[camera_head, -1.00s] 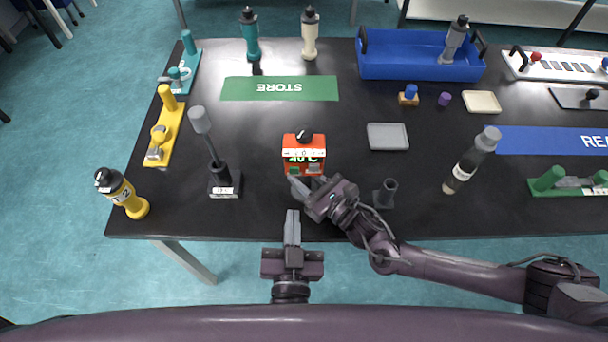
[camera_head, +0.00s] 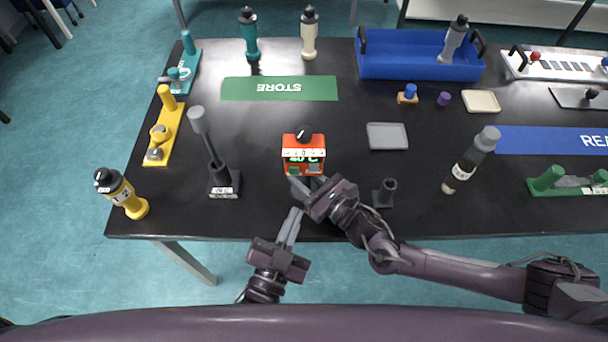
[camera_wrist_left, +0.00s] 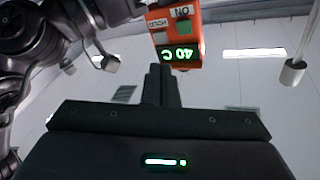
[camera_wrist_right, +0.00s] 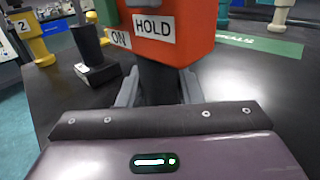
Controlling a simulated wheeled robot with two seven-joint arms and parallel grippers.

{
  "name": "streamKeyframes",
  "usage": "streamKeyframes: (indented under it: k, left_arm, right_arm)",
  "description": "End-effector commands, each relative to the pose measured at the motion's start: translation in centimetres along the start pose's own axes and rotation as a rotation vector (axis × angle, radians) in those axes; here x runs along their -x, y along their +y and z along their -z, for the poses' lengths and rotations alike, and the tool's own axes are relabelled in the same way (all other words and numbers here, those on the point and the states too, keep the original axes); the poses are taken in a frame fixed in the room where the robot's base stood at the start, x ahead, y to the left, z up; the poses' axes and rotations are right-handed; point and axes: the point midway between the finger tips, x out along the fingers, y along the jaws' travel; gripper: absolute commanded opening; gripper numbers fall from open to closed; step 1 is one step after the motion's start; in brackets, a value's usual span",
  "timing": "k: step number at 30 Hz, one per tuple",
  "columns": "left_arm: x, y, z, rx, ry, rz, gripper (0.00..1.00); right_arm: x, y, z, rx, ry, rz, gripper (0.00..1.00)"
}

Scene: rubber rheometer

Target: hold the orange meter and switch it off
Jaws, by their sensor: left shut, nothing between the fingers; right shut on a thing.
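My left gripper (camera_head: 294,213) is shut and empty, in front of the meter at the table's front edge. In the left wrist view its closed fingers (camera_wrist_left: 160,78) point towards the meter (camera_wrist_left: 176,38), apparently apart from it.
A dark stand with a grey-topped rod (camera_head: 212,150) is left of the meter. A small dark holder (camera_head: 385,193) and a dark bottle (camera_head: 470,162) are to the right. A grey tray (camera_head: 387,136) lies behind right. The table is clear between the meter and the green STORE mat (camera_head: 280,88).

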Motion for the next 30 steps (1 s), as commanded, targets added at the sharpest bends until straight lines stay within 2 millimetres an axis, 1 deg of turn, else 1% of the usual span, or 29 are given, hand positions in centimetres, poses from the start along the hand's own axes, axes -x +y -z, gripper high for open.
streamKeyframes:
  k: [1, 3, 6, 10, 14, 17, 24, 30]
  left_arm:
    - [0.2, -0.2, -0.1, -0.048, 0.047, -0.072, 0.0]
    - [0.5, -0.3, -0.2, -0.097, 0.1, -0.161, 0.0]
    - [1.0, -0.4, -0.3, -0.152, 0.159, -0.264, 0.0]
    - [1.5, -0.5, -0.4, -0.194, 0.203, -0.347, 0.0]
    - [1.3, -0.7, -0.5, -0.208, 0.217, -0.372, 0.0]
    - [0.5, -1.0, -0.7, -0.208, 0.217, -0.371, 0.0]
    - [-2.7, -1.9, -1.5, -0.207, 0.217, -0.369, 0.0]
    - [-5.0, -2.6, -2.2, -0.206, 0.216, -0.37, 0.0]
  right_arm:
    - [0.0, 0.0, 0.0, 0.0, 0.0, 0.0, 0.04]
    - [0.0, 0.0, 0.0, 0.0, 0.0, -0.001, 0.04]
    - [0.0, 0.0, 0.0, 0.0, 0.0, -0.001, 0.04]
    - [0.0, 0.0, 0.0, 0.0, 0.0, -0.001, 0.04]
    - [0.0, 0.0, 0.0, 0.0, 0.001, 0.0, 0.04]
    - [0.0, 0.0, 0.0, 0.0, 0.001, 0.0, 0.04]
    - [0.0, 0.0, 0.0, 0.0, 0.0, 0.0, 0.04]
    - [0.0, 0.0, 0.0, 0.0, 0.0, 0.0, 0.04]
